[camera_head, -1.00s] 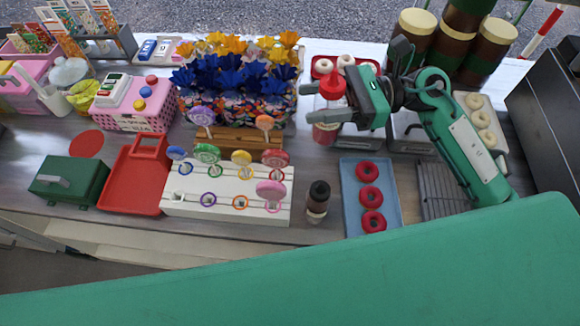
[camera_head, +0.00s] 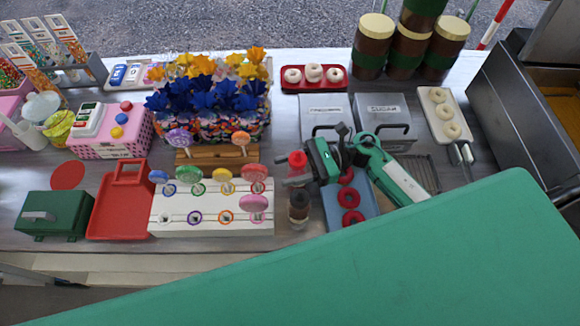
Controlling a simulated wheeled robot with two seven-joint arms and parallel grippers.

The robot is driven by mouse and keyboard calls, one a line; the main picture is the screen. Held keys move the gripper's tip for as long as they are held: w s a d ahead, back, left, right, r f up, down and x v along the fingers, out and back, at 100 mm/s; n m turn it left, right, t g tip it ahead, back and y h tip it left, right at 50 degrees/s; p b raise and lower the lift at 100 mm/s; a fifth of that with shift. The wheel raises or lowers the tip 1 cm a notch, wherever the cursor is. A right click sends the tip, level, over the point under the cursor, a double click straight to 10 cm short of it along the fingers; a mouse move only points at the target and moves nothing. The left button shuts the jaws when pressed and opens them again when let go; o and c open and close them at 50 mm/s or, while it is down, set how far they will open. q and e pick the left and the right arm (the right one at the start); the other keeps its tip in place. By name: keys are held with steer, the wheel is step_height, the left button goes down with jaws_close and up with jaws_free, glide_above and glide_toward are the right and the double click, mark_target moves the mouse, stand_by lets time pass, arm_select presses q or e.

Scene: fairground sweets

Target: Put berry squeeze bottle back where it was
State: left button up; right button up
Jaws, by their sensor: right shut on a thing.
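The berry squeeze bottle has a red cap (camera_head: 297,160); most of its body is hidden by my gripper. My right gripper (camera_head: 299,180) is shut on it and holds it upright, just behind the brown squeeze bottle (camera_head: 299,209) in this view. I cannot tell whether the berry bottle touches the counter. The brown bottle stands between the white lollipop stand (camera_head: 210,222) and the blue tray (camera_head: 344,222). My left gripper is not in view.
The blue tray holds red ring doughnuts, partly under my right arm. Grey lidded containers (camera_head: 325,112) stand behind. Lollipops (camera_head: 254,204) stand close on the left. Some bare counter (camera_head: 285,130) lies behind the bottle.

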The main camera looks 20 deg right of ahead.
steer(key=shift+f, duration=0.4)
steer(key=shift+f, duration=0.1)
steer(key=shift+o, duration=1.3)
steer(key=o, duration=0.4)
steer(key=shift+o, duration=0.2)
